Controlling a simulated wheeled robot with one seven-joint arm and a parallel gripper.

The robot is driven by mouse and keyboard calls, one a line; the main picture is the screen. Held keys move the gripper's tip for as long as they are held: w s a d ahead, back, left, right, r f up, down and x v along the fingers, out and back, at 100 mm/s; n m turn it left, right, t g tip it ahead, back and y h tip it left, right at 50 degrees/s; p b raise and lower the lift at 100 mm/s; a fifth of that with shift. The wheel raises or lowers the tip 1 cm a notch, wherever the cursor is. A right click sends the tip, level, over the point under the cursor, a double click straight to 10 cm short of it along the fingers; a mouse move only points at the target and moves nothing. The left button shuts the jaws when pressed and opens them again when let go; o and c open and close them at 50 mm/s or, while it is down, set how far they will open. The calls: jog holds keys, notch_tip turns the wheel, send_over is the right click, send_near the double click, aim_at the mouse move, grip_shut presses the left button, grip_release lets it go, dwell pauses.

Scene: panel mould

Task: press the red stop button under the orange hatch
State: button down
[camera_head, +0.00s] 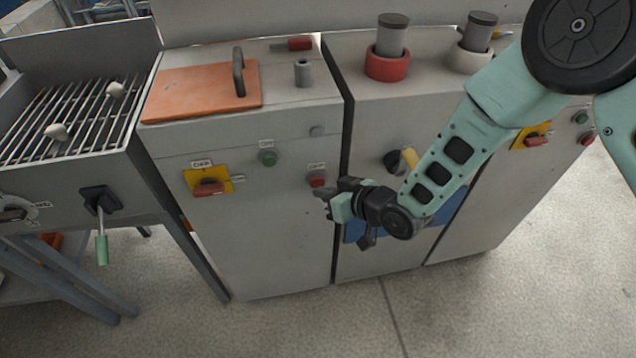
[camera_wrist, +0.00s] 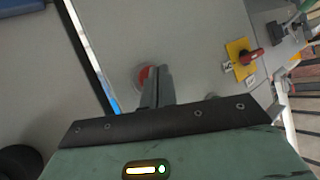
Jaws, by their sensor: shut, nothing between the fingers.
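The orange hatch (camera_head: 200,91) lies flat on top of the left cabinet, with a dark upright handle (camera_head: 238,72) near its right edge. On that cabinet's front, below and right of the hatch, is the red stop button (camera_head: 317,181), with a small label above it. My gripper (camera_head: 324,192) is at the cabinet front, just below and right of the red button. In the wrist view the shut fingers (camera_wrist: 160,85) overlap the right part of the red button (camera_wrist: 146,76). I cannot tell whether the fingertips touch it.
A green button (camera_head: 268,158) and a red rotary switch on a yellow plate (camera_head: 206,182) are left of the red button. A black knob (camera_head: 395,162) is on the right cabinet. A grill with a green-handled lever (camera_head: 102,245) stands left. The floor in front is clear.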

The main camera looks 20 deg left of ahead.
jog(key=shift+s+d, duration=0.15)
jog(key=shift+s, duration=0.1)
jog(key=shift+s+d, duration=0.45)
jog(key=shift+s, duration=0.25)
jog(key=shift+s+d, duration=0.4)
jog(key=shift+s, duration=0.35)
jog(key=shift+s+d, duration=0.45)
jog(key=shift+s, duration=0.25)
jog(key=shift+r, duration=0.1)
